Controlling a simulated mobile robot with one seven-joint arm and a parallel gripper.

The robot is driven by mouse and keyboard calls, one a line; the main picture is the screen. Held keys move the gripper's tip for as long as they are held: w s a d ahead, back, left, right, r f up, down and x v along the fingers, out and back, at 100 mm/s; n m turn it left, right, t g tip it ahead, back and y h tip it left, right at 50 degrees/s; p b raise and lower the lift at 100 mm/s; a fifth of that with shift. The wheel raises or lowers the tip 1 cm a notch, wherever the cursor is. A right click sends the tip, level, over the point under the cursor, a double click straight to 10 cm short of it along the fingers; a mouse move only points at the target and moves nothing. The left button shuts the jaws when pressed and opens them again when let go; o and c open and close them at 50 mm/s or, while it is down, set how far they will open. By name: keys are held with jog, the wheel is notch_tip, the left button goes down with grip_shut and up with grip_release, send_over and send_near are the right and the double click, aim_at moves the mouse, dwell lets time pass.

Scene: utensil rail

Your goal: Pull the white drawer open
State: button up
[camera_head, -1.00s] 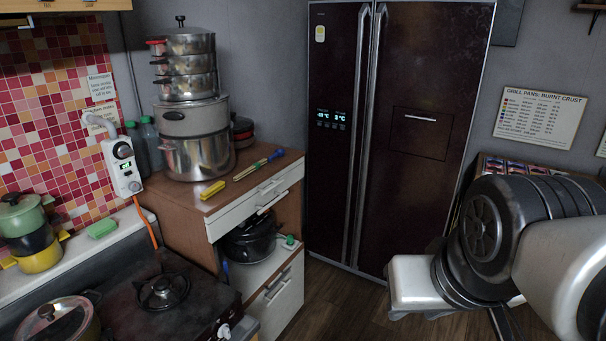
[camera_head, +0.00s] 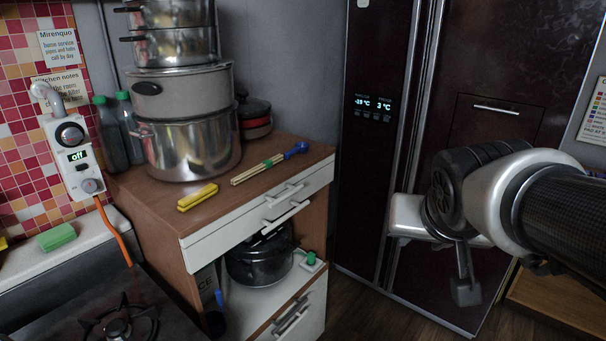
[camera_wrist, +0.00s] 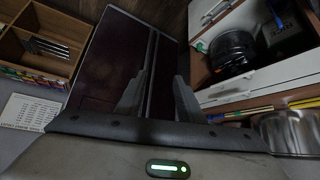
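The white drawer (camera_head: 225,229) is the upper front of a wooden cabinet and looks closed. A pale bar handle (camera_head: 287,214) stands out from its front. The drawer front also shows in the wrist view (camera_wrist: 275,76), with its handle (camera_wrist: 228,96) at its left part. A second white drawer (camera_head: 313,308) sits lower in the cabinet. My gripper (camera_head: 466,288) is to the right of the cabinet, in front of the dark fridge and apart from the drawer. In the wrist view its two fingers (camera_wrist: 158,92) are spread with nothing between them.
A black pot (camera_head: 262,264) sits on the open shelf below the drawer. Stacked steel pots (camera_head: 190,148), a yellow item (camera_head: 198,197) and utensils (camera_head: 262,168) are on the cabinet top. The fridge (camera_head: 375,160) stands behind my arm. A stove (camera_head: 110,315) is at lower left.

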jog(key=w+d+f+m+t+b, duration=0.1)
jog(key=w+d+f+t+b, duration=0.1)
jog(key=w+f+b, duration=0.8)
jog(key=w+r+m+t+p, duration=0.1)
jog(key=w+p, duration=0.3)
jog(key=m+y, duration=0.3)
jog(key=y, duration=1.3)
send_near(289, 217)
jog(key=b+x, duration=0.4)
jog(key=x, duration=0.6)
jog(key=shift+w+a, duration=0.25)
jog(key=shift+a, duration=0.05)
grip_shut()
